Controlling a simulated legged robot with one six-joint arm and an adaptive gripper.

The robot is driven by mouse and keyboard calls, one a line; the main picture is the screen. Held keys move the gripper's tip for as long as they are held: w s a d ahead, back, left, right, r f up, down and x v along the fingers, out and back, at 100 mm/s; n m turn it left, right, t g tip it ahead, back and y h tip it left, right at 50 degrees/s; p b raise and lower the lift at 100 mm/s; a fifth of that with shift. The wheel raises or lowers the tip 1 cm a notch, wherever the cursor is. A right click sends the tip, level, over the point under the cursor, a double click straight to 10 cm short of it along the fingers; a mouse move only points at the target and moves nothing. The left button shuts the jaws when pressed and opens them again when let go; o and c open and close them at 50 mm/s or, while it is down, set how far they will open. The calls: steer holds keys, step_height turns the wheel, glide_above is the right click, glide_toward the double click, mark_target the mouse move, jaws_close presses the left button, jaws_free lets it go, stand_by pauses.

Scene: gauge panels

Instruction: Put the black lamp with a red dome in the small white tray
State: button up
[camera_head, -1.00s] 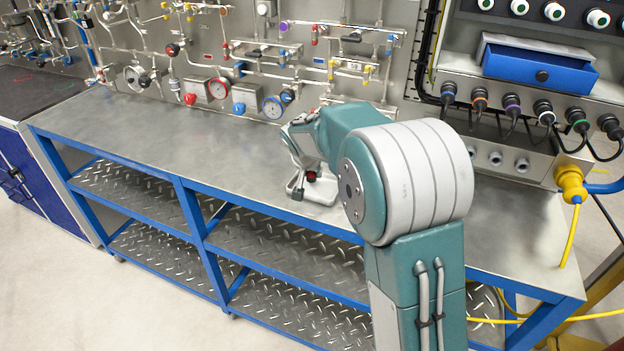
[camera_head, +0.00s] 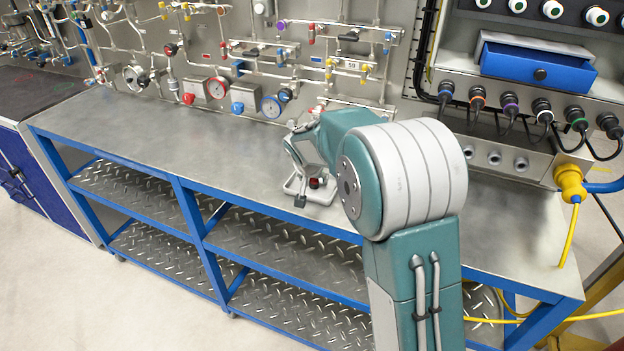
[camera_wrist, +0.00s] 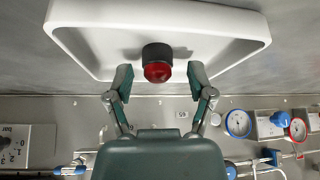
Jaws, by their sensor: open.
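The black lamp with a red dome (camera_wrist: 157,64) stands upright inside the small white tray (camera_wrist: 82,38), near one long rim, with its dome towards the wrist camera. My gripper (camera_wrist: 158,83) is open, with one finger on each side of the lamp and a visible gap at both sides. In the head view, the lamp (camera_head: 315,183) shows small beside my gripper (camera_head: 306,192), and part of the tray (camera_head: 325,198) shows at the bench's front edge. My own arm hides the rest of the tray there.
The metal bench top (camera_head: 150,122) is clear to the left. A panel with gauges (camera_head: 271,107), valves and pipes stands behind the bench. A blue drawer (camera_head: 540,72) and a row of cable plugs are at the right.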

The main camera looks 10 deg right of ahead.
steer(key=v, duration=1.2)
steer(key=s+d+r+n+y, duration=0.1)
steer(key=s+r, duration=0.1)
steer(key=s, duration=0.6)
steer(key=s+d+r+n, duration=0.1)
steer(key=s+r, duration=0.2)
steer(key=s, duration=0.5)
steer(key=s+f+n+y, duration=0.1)
steer(key=s+f+n, duration=0.2)
steer(key=s, duration=1.2)
steer(key=shift+s+f, duration=0.15)
steer(key=shift+s, duration=0.15)
